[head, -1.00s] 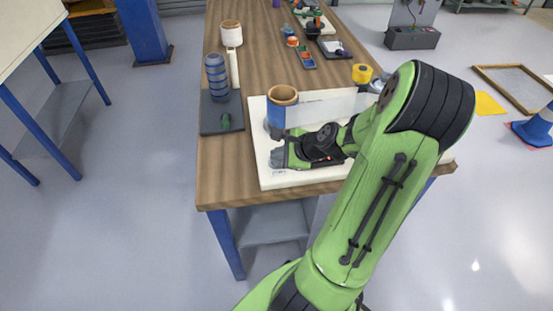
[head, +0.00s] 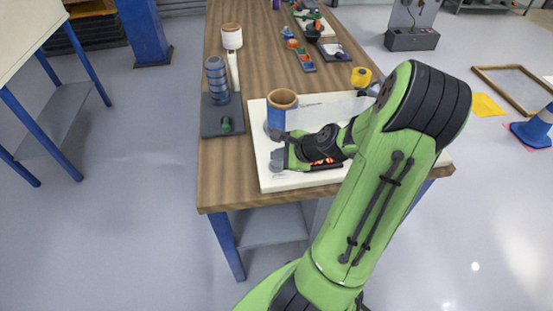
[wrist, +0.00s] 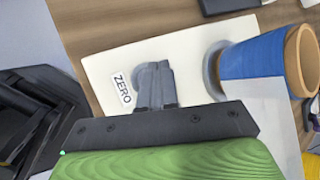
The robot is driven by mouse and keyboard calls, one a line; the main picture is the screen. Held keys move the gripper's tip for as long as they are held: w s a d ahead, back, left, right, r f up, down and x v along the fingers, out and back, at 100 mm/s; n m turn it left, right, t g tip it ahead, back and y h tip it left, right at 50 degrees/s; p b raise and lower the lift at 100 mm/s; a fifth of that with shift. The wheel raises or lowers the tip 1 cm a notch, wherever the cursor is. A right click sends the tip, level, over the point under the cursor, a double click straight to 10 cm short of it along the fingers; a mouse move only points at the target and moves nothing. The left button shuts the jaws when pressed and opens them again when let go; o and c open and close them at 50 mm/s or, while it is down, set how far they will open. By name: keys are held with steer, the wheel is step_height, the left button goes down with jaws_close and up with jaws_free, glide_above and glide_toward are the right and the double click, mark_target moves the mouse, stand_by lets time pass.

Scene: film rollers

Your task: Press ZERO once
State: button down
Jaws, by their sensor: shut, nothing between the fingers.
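A white ZERO label (wrist: 122,89) lies on the pale board (wrist: 100,62) in the wrist view. Beside it is a round grey button (wrist: 146,73), partly hidden by my fingers. My gripper (wrist: 155,72) is shut and empty, with its fingertips over the button; I cannot tell whether they touch it. In the head view my gripper (head: 274,160) is low over the front left part of the board (head: 262,125). A small red-lit display (head: 325,165) shows partly beneath my arm there.
A blue roller with a brown rim (head: 283,101) stands on the board behind my gripper; it also shows in the wrist view (wrist: 255,58). A dark tray (head: 221,120) with a ribbed blue roller (head: 216,78) is to the left. A yellow roll (head: 361,76) is at the back right.

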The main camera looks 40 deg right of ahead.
mark_target(279, 165)
steer(key=shift+r, duration=0.2)
step_height(279, 165, up, 5)
steer(key=p, duration=0.5)
steer(key=shift+r, duration=0.1)
stand_by(0.7)
